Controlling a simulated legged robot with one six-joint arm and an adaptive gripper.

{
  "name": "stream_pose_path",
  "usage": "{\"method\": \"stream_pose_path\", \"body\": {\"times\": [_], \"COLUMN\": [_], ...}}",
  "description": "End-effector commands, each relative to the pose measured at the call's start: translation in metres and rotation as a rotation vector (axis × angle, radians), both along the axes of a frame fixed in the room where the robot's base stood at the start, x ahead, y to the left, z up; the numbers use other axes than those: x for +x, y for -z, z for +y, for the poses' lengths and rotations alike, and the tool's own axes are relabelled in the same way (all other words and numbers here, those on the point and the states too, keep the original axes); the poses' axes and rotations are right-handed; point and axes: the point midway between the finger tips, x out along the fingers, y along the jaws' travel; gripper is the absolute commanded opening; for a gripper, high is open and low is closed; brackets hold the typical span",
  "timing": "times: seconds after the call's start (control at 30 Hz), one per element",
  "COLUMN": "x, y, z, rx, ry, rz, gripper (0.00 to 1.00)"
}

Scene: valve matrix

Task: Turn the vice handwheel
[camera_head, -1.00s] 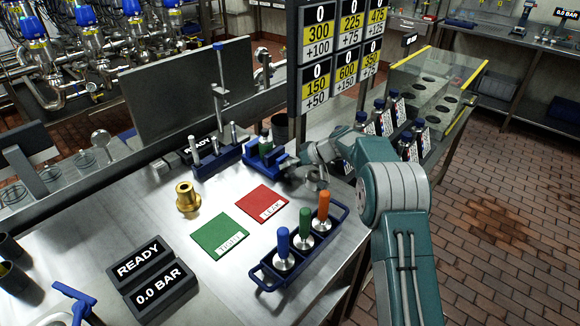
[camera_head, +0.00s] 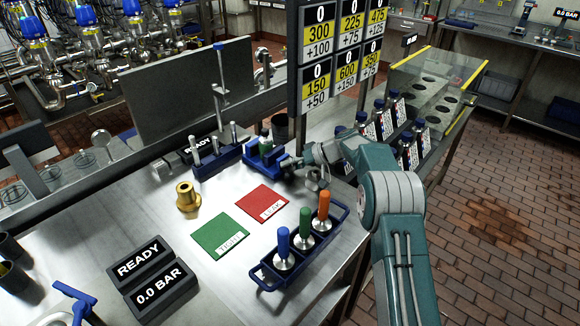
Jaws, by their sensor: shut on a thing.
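My arm reaches in from the right, low over the table.
A blue rack (camera_head: 299,252) with blue, green and orange-handled tools stands in front. Green (camera_head: 220,236) and red (camera_head: 262,204) mats and a brass fitting (camera_head: 187,196) lie left. Labelled bottles (camera_head: 408,150) stand behind my arm. A display reads READY, 0.0 BAR (camera_head: 150,280).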

Motion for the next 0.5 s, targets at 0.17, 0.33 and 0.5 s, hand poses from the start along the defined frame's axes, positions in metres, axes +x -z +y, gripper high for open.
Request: {"method": "stream_pose_path", "body": {"times": [0.17, 0.33, 0.5], "x": [0.0014, 0.0002, -0.0001], "y": [0.0017, 0.0006, 0.0000], "z": [-0.0019, -0.0014, -0.0011], "rx": [-0.003, -0.002, -0.001], "ry": [0.008, 0.005, 0.003], "rz": [-0.001, -0.001, -0.002], "gripper": [1.00, 1.00, 1.00]}}
